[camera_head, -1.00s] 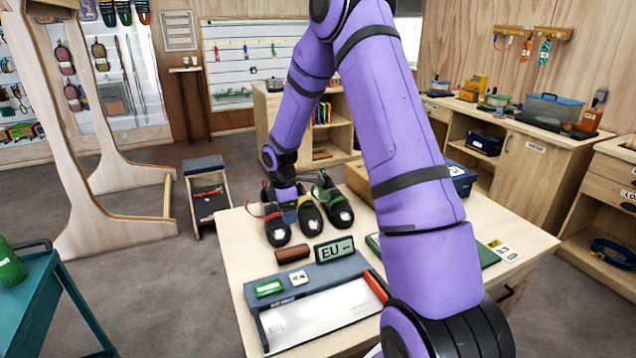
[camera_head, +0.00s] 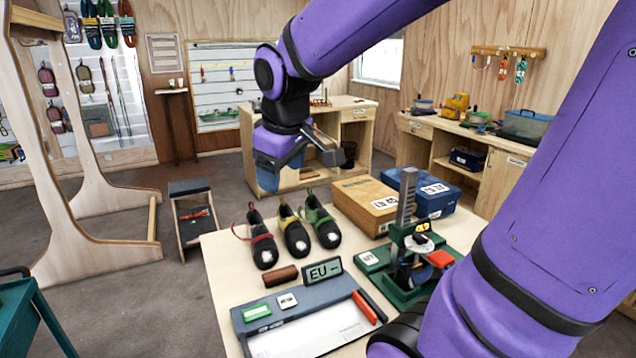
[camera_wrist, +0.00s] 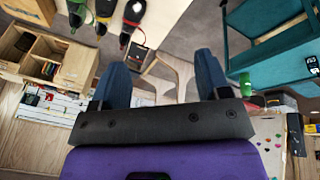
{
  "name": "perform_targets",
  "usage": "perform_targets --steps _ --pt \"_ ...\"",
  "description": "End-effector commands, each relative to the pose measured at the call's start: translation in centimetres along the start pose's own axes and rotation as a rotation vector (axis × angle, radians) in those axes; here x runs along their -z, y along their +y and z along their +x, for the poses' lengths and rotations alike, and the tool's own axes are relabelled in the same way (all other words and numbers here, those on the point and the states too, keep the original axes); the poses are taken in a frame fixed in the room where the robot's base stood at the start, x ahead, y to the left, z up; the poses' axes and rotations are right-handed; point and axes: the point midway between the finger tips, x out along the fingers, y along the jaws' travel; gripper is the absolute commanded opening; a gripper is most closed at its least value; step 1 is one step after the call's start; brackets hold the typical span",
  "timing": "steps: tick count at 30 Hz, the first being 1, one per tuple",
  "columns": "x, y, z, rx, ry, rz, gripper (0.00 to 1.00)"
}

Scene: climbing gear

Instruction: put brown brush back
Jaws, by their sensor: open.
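A short brown cylinder (camera_head: 281,275), which looks like the brown brush, lies on the table just in front of the shoes and left of the EU sign (camera_head: 324,271). Its bristles cannot be made out. My gripper (camera_head: 283,162) is raised in the air behind the row of shoes, well apart from the brown cylinder. In the wrist view its two blue fingers (camera_wrist: 163,80) stand wide apart with nothing between them. The brown cylinder does not show in the wrist view.
Three dark climbing shoes (camera_head: 293,236) stand in a row on the table (camera_head: 222,262). A measuring board (camera_head: 310,320) lies in front. A green stand with a grey column (camera_head: 405,215) and boxes (camera_head: 368,203) stand to the right. A step stool (camera_head: 192,215) is on the floor left.

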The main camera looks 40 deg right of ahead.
Motion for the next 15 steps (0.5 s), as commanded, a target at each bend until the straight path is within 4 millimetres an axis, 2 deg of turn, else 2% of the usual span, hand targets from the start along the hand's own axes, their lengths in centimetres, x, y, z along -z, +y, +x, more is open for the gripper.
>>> perform_targets --steps 1,6,12,15 --pt "-1.1 -0.8 -1.3 0.0 0.025 0.038 0.7" --pt "-4.8 -3.2 -4.2 0.023 0.089 0.183 0.7" --pt "-8.2 -5.3 -6.0 0.065 0.144 0.314 0.7" --pt "-9.2 -5.9 -6.4 0.078 0.159 0.35 0.7"
